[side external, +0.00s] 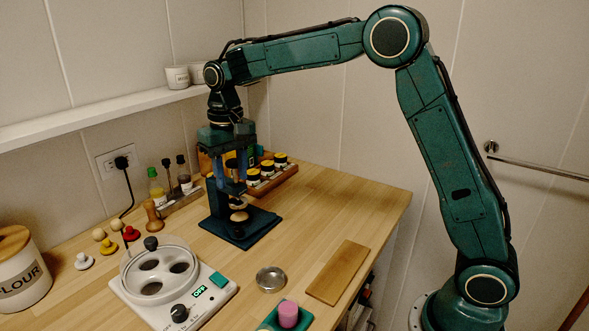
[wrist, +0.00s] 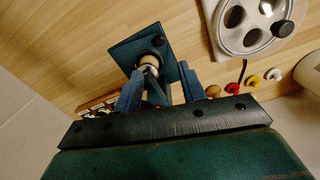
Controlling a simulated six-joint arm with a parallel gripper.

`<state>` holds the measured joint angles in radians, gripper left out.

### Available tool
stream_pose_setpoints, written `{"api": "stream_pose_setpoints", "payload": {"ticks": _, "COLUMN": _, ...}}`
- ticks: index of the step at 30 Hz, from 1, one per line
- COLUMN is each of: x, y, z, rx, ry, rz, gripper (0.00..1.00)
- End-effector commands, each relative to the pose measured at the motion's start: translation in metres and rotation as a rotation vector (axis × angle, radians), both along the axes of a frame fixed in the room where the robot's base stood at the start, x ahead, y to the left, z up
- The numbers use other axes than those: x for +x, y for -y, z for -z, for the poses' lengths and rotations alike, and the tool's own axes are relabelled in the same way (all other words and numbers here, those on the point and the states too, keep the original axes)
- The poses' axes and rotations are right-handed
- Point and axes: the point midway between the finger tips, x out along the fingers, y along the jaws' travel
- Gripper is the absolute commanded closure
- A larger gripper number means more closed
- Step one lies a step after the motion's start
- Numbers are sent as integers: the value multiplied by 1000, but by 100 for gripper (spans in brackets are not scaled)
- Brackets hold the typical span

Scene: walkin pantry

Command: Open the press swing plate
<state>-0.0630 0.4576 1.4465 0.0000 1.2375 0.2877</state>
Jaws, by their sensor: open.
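The press (side external: 220,205) is a dark blue stand on a flat square base (side external: 243,231), standing on the wooden counter. A pale round part (side external: 239,215) sits low at its front. In the wrist view the base (wrist: 133,45) shows beyond my fingers, with a round light-and-dark part (wrist: 149,63) over it. I cannot clearly tell the swing plate from the other parts of the press. My gripper (side external: 227,180) points down over the press top, its two blue fingers apart. In the wrist view my gripper (wrist: 160,76) is open, with press parts between the fingers; contact cannot be told.
A white machine with a round top (side external: 160,272) stands front left, near several stoppers (side external: 105,246). A rack of small jars (side external: 268,175) is close behind the press. A metal dish (side external: 271,279) and a wooden board (side external: 338,272) lie in front. The counter right of the press is clear.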

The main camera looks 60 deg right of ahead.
Motion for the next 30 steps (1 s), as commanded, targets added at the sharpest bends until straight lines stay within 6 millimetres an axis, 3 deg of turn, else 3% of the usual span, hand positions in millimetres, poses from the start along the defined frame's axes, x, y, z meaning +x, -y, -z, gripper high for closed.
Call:
{"api": "stream_pose_setpoints", "payload": {"ticks": 8, "x": 0, "y": 0, "z": 19, "rx": 0, "ry": -3, "rz": 0, "gripper": 60}}
{"api": "stream_pose_setpoints", "payload": {"ticks": 30, "x": 0, "y": 0, "z": 122, "rx": -1, "ry": -2, "rz": -1, "gripper": 60}}
